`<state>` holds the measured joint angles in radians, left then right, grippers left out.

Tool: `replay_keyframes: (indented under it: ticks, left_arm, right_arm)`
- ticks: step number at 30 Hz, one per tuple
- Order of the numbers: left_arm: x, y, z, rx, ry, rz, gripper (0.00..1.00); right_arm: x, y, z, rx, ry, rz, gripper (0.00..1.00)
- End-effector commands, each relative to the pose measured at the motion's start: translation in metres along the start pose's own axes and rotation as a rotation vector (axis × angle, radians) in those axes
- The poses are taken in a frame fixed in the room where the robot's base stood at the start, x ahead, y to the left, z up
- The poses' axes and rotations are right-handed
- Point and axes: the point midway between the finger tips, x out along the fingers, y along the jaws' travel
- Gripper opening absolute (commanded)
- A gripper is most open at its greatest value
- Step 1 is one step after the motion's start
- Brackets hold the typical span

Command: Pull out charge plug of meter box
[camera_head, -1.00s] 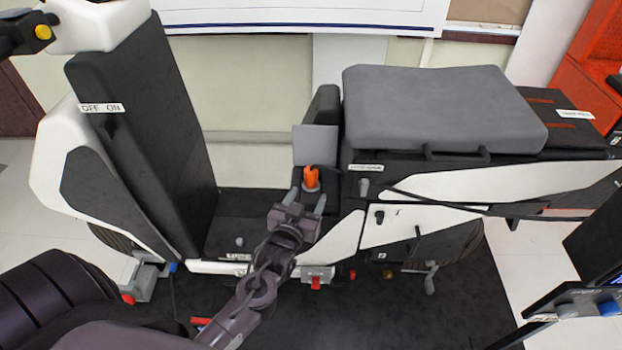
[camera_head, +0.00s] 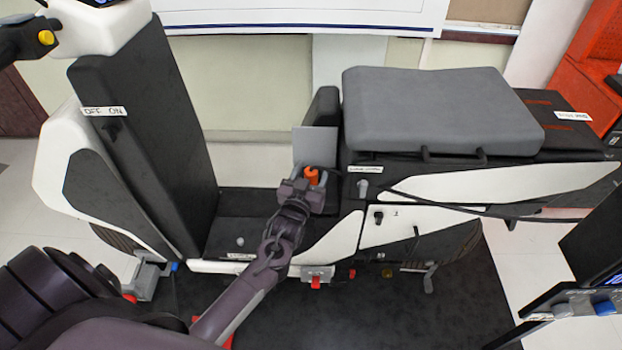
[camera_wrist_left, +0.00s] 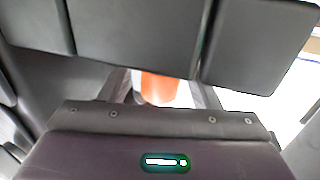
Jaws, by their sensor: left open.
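The orange charge plug (camera_head: 311,175) stands in the dark recess of the scooter-like chassis, just under a raised grey flap (camera_head: 316,145). My left gripper (camera_head: 314,179) is open, with its fingers on either side of the plug. In the left wrist view the orange plug (camera_wrist_left: 158,88) shows between the two fingers (camera_wrist_left: 160,92); its upper part is hidden behind a dark panel. I cannot tell whether the fingers touch it. My right gripper is not in view.
The grey seat (camera_head: 440,110) lies to the right of the recess, and the tall dark front column (camera_head: 145,130) stands to the left. A dark screen stand (camera_head: 580,270) is at the right edge.

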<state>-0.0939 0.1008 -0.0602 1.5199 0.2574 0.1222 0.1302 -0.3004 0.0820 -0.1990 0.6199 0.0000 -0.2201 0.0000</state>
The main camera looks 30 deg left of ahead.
Motion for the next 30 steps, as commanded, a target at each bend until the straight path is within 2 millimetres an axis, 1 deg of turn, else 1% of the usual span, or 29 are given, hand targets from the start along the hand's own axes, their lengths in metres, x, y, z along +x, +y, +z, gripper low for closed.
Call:
replay_keyframes:
  ticks: [4,5,15,17,25,29,30]
  left_arm:
    - [0.000,0.000,0.000,0.000,0.000,0.000,0.56]
    - [0.000,0.000,0.000,0.000,0.000,0.000,0.54]
    - [-0.001,0.000,0.000,0.000,0.000,0.000,0.09]
    - [-0.001,0.000,0.000,0.000,0.001,0.000,0.04]
    - [0.000,0.000,-0.003,0.000,0.002,0.000,0.03]
    - [0.000,0.000,-0.012,0.000,0.002,0.000,0.03]
    - [0.000,0.000,-0.017,0.000,0.003,0.000,0.03]
  right_arm:
    - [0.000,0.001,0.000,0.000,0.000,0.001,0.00]
    - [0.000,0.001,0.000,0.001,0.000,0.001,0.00]
    - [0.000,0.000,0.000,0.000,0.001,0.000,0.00]
    - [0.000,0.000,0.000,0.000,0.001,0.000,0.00]
    - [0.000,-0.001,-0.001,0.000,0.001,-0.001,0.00]
    - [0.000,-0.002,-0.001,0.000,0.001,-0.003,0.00]
    - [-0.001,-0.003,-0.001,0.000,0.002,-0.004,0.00]
